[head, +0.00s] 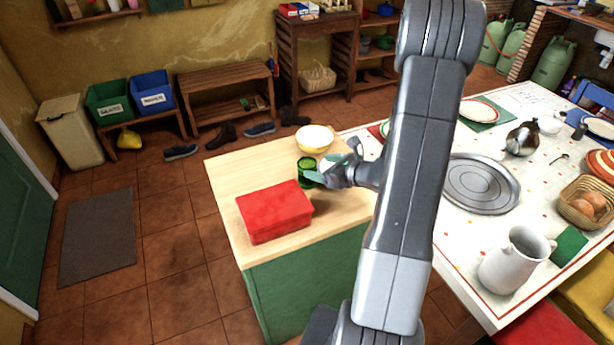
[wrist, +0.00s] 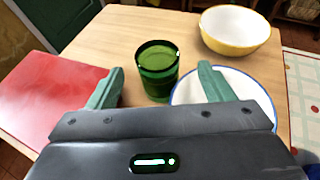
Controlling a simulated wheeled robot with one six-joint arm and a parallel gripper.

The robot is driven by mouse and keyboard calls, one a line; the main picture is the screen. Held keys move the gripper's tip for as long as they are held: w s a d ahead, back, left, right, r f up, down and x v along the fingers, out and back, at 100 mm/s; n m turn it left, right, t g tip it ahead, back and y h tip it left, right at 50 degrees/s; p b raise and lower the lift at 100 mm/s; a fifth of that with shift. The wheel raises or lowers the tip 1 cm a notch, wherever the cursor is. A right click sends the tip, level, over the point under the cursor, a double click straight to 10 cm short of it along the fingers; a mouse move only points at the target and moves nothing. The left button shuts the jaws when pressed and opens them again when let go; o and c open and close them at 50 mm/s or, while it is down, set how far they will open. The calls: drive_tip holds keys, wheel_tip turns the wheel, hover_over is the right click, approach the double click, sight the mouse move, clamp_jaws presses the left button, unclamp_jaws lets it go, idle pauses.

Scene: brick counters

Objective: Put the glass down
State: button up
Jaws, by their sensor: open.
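The green glass (head: 306,170) stands upright on the light wooden counter top (head: 235,175). In the wrist view the glass (wrist: 157,72) is ahead of my gripper (wrist: 160,88), in line with the gap between the two green fingers. My gripper (head: 318,172) is open, and nothing shows held between its fingers. In the head view the fingers are close to the glass on its right side. I cannot tell whether a finger touches it.
A red box (head: 274,211) is left of the gripper. A white and yellow bowl (head: 314,138) stands behind the glass. A white plate (wrist: 225,92) lies partly under the right finger in the wrist view. The set table (head: 450,235) with a white jug (head: 515,262) is at right.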

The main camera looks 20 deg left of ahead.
sight(301, 162)
drive_tip(key=shift+p+x, duration=0.75)
drive_tip(key=shift+x, duration=2.35)
drive_tip(key=shift+s+a, duration=0.1)
drive_tip(key=shift+s, duration=0.1)
drive_tip(key=c, duration=1.4)
drive_tip(key=shift+c, duration=0.8)
drive_tip(key=shift+r, duration=0.15)
